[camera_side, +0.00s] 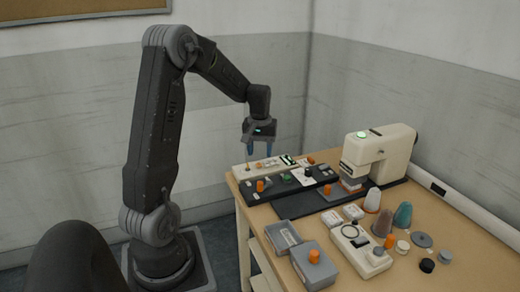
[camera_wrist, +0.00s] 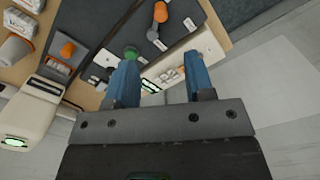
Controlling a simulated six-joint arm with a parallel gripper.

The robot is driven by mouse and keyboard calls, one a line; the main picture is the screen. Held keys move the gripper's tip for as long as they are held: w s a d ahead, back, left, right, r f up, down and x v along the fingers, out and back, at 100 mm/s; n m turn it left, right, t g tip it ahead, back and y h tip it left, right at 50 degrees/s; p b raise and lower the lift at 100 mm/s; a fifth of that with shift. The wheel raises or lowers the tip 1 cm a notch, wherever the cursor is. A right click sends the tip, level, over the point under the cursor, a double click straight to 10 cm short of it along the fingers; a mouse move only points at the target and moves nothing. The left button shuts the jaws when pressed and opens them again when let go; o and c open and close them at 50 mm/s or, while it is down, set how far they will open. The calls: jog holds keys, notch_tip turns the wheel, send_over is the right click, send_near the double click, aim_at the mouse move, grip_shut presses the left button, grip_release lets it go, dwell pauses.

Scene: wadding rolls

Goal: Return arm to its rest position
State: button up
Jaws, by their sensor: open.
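My gripper (camera_side: 260,150) hangs from the arm above the far left corner of the table (camera_side: 285,268), with its blue fingers pointing down. In the wrist view my gripper (camera_wrist: 163,88) shows two blue fingers held apart, with nothing between them. Below the fingers lie a dark strip (camera_side: 262,196) with knobs and a pale panel (camera_side: 240,173) on the table. The gripper appears to be above these and apart from them, though the exact height is hard to tell.
A cream machine (camera_side: 375,150) stands on a dark base at the back of the table.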

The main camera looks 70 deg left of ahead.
jog(key=shift+r, duration=0.15)
jog(key=s+d+r+m+t, duration=0.1)
jog(key=s+d+r+m, duration=0.1)
jog(key=d+r, duration=0.35)
jog(key=s+d+r+m+t+y, duration=0.1)
jog(key=d+r+m, duration=0.15)
jog(key=d, duration=0.65)
jog(key=s+d+r+m+t, duration=0.1)
jog(key=s+d+r+m, duration=0.15)
jog(key=d, duration=0.45)
jog(key=s+d+m+t+h, duration=0.1)
jog(key=s+d+m+t, duration=0.1)
jog(key=s+d+m, duration=0.2)
jog(key=s+d+r, duration=0.1)
jog(key=s+d, duration=0.2)
jog(key=shift+d+m+t, duration=0.25)
jog(key=shift+m+t, duration=0.05)
jog(key=shift+w, duration=0.1)
dwell(0.4)
